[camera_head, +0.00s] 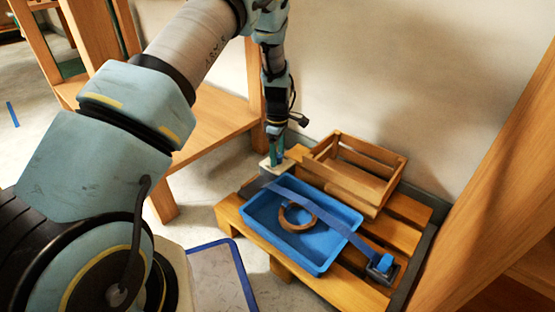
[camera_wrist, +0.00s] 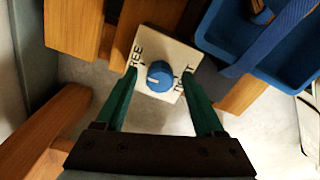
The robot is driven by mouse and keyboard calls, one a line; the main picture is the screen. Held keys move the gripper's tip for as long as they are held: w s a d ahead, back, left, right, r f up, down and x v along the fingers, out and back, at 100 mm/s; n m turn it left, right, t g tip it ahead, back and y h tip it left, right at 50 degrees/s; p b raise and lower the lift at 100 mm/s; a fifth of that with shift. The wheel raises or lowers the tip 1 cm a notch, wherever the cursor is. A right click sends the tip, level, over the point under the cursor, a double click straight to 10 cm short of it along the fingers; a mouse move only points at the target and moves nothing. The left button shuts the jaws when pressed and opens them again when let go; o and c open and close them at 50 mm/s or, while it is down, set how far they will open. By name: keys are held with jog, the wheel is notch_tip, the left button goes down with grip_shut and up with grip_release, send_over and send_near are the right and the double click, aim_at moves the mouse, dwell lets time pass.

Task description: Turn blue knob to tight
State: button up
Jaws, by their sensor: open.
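The blue knob (camera_wrist: 161,75) sits on a square pale plate (camera_wrist: 151,38) in the wrist view. A short white mark shows on the knob's left part, on the side of the word FREE. Letters ending in T, partly hidden by a finger, show on the plate's right side. My gripper (camera_wrist: 160,80) is open, its green fingers on either side of the knob; I cannot tell whether they touch it. In the head view my gripper (camera_head: 275,151) points down over the plate (camera_head: 269,165), and the knob cannot be made out.
The plate is at the back-left corner of a wooden pallet (camera_head: 229,211). Beside it stand a blue tray (camera_head: 333,262) holding a brown ring (camera_head: 284,222) and a slatted wooden crate (camera_head: 358,183). A blue strap (camera_head: 340,229) crosses the tray to a buckle (camera_head: 383,267). A wooden bench (camera_head: 205,135) stands left.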

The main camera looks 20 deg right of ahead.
jog(key=shift+f, duration=0.2)
grip_shut()
dwell(0.6)
